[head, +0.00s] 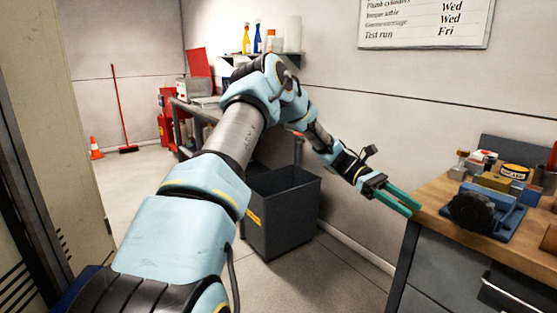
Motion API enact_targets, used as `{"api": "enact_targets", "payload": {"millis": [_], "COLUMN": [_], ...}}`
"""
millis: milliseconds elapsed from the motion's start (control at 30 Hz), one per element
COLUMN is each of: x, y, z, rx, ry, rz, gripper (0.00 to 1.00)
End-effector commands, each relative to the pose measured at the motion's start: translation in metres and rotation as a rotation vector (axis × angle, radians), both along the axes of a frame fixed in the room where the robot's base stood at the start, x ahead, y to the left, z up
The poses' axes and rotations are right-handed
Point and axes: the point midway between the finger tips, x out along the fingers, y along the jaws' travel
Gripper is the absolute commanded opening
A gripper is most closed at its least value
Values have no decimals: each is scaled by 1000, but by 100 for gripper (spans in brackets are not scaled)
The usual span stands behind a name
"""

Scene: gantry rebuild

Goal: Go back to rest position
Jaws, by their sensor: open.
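My gripper (398,202) has green fingers and is at the right of the head view, at the left edge of the wooden workbench (435,208). The two fingers are apart and nothing shows between them. My light blue arm stretches from the bottom left across the middle and bends down to the right toward the bench. A blue vise-like tool with a black round part (474,212) stands on the bench, just right of the fingertips and apart from them.
A dark grey bin (283,215) stands on the floor below my arm. Several small items, including a yellow tin (514,171), crowd the bench. A wall shelf (290,55) holds bottles. A red broom (119,110) and an orange cone (96,148) stand at the back left. Floor at left is clear.

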Motion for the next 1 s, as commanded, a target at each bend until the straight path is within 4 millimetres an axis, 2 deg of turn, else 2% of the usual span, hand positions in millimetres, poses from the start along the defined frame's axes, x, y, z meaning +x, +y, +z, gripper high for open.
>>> {"api": "enact_targets", "payload": {"millis": [167, 300, 467, 500, 600, 700, 800, 900, 1000], "x": [-5, -3, -6, -8, -18, -30, -40, -47, -49], "y": [77, 153, 244, 267, 317, 354, 378, 391, 395], "z": [-18, -26, -21, -18, -9, -1, 4, 7, 8], "rx": [139, 228, 311, 329, 363, 383, 392, 394, 395], "ry": [-388, -678, -980, -1050, -1208, -1333, -1419, -1466, -1484], "rz": [-28, -87, -192, -223, -307, -384, -444, -483, -495], "gripper": [42, 42, 42, 42, 42, 42, 42, 42, 42]}}
